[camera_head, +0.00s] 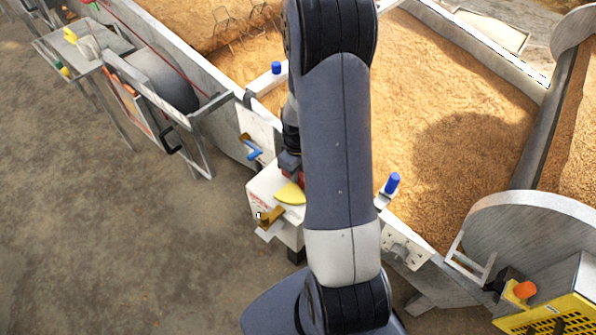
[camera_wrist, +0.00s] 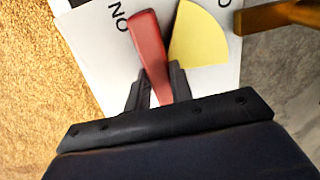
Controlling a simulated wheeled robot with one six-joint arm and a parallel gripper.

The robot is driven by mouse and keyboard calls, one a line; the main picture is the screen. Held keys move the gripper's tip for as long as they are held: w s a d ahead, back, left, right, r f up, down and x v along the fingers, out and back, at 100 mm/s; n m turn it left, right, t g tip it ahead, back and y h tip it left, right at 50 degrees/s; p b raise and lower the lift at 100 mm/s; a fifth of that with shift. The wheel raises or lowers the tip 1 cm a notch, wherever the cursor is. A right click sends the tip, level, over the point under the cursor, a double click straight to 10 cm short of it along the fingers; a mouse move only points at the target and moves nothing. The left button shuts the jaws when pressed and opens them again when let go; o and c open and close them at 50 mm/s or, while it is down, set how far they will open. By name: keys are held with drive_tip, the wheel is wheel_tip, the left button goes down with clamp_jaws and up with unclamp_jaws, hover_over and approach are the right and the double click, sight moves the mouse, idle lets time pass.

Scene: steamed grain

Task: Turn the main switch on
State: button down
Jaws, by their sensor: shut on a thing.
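The main switch is a red lever (camera_wrist: 148,42) on a white box, with a yellow sector (camera_wrist: 200,35) beside it in the wrist view. The lever lies at the left edge of the sector, close to the letters "ON" (camera_wrist: 118,17). Part of another letter shows at the top, past the sector's right side. My gripper (camera_wrist: 157,84) is shut on the red lever, a finger on each side. In the head view the white box (camera_head: 262,192) and yellow sector (camera_head: 289,194) show, but my arm hides most of the lever and the gripper.
A brown-orange handle (camera_head: 270,216) sticks out from the box's front; it also shows in the wrist view (camera_wrist: 285,15). A blue handle (camera_head: 252,150) is to the left. Blue knobs (camera_head: 392,183) stand on the grain bin's edge. A yellow machine (camera_head: 560,305) is at right.

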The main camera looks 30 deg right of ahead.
drive_tip(key=c, duration=1.2)
unclamp_jaws()
drive_tip(key=shift+c, duration=0.2)
drive_tip(key=shift+r, duration=0.1)
wheel_tip(320, 180, up, 11)
drive_tip(key=p, duration=0.1)
drive_tip(key=shift+f, duration=0.2)
wheel_tip(320, 180, down, 10)
drive_tip(key=shift+f+b, duration=0.2)
drive_tip(key=shift+b, duration=0.3)
drive_tip(key=shift+f, duration=0.2)
drive_tip(key=shift+m+p, duration=0.3)
drive_tip(key=shift+m, duration=0.5)
